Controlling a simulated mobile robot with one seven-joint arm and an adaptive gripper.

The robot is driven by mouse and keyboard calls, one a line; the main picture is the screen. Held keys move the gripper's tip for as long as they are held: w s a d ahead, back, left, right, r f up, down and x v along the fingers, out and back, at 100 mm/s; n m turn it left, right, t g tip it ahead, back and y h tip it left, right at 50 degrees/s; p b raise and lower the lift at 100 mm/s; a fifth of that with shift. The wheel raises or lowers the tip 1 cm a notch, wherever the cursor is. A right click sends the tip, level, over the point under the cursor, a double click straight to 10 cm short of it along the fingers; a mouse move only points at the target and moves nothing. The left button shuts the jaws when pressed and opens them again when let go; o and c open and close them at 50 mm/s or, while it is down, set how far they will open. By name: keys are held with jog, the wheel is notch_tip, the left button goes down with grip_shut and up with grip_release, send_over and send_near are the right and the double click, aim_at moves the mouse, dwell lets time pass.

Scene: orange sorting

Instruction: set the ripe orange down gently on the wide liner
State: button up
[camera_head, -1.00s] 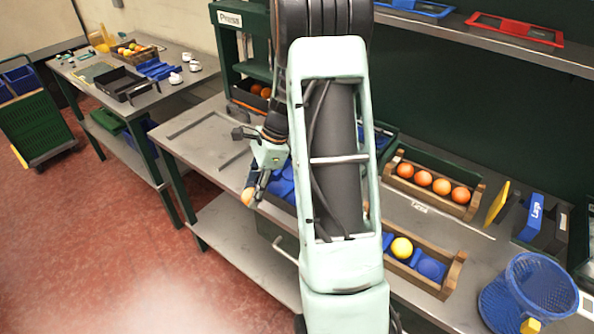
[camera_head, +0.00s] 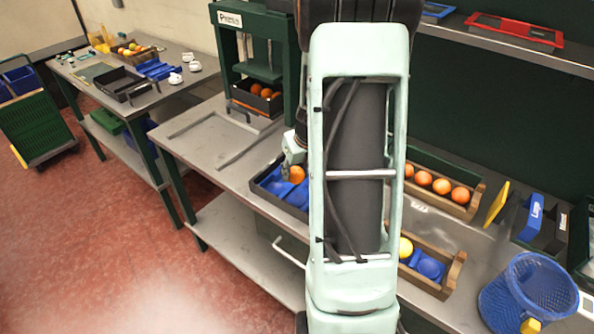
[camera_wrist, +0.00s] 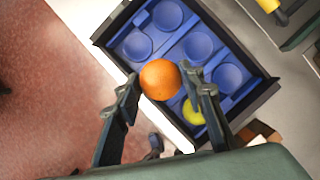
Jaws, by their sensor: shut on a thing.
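My gripper (camera_wrist: 160,76) is shut on the ripe orange (camera_wrist: 159,80), with one finger on each side of it. The head view shows the orange (camera_head: 297,174) over the left part of a black tray. In that tray lies the blue wide liner (camera_wrist: 182,31) with several round cups; it also shows in the head view (camera_head: 277,187). The orange covers a middle cup of the near row in the wrist view. Whether it touches the liner I cannot tell. My arm hides the right part of the tray in the head view.
A yellow fruit (camera_wrist: 194,112) sits in a corner cup of the tray. A press (camera_head: 262,45) stands behind. The bench (camera_head: 215,140) left of the tray is mostly clear.

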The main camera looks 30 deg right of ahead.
jog(key=shift+d+f, duration=0.1)
notch_tip(320, 180, down, 8)
jog(key=b, duration=0.7)
jog(key=shift+r, duration=0.2)
jog(key=shift+f+b, duration=0.4)
jog(key=shift+f, duration=0.15)
dwell(0.7)
jog(key=o, duration=1.2)
jog(key=shift+o, duration=0.2)
jog(key=shift+r, duration=0.15)
jog(key=shift+r+p, duration=3.85)
